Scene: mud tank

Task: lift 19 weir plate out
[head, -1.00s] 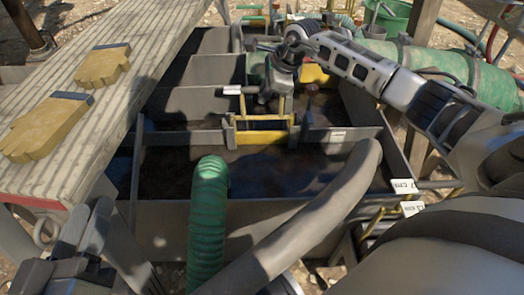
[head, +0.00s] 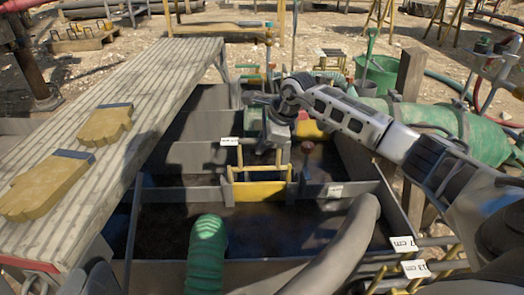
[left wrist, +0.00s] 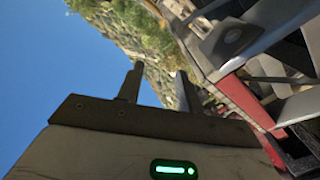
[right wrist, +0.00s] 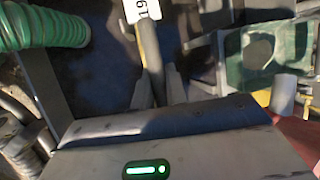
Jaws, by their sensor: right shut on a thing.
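The weir plate (head: 258,191) is a yellow panel with a yellow bar handle, standing in a cross wall of the grey tank. A white tag (head: 229,141) is beside its handle; the right wrist view shows a tag reading 19 (right wrist: 140,10). My right gripper (head: 276,150) is over the tank, shut on the handle bar; the bar shows between its fingers in the right wrist view (right wrist: 157,88). The plate's lower edge is hidden. My left gripper (left wrist: 157,82) is open and empty in the left wrist view, away from the plate.
A wooden plank (head: 125,120) with yellow gloves (head: 45,185) runs along the left. A green hose (head: 207,255) and a grey pipe (head: 340,255) rise in front. Other tags (head: 415,268) mark bars at right. A green bucket (head: 378,72) stands behind.

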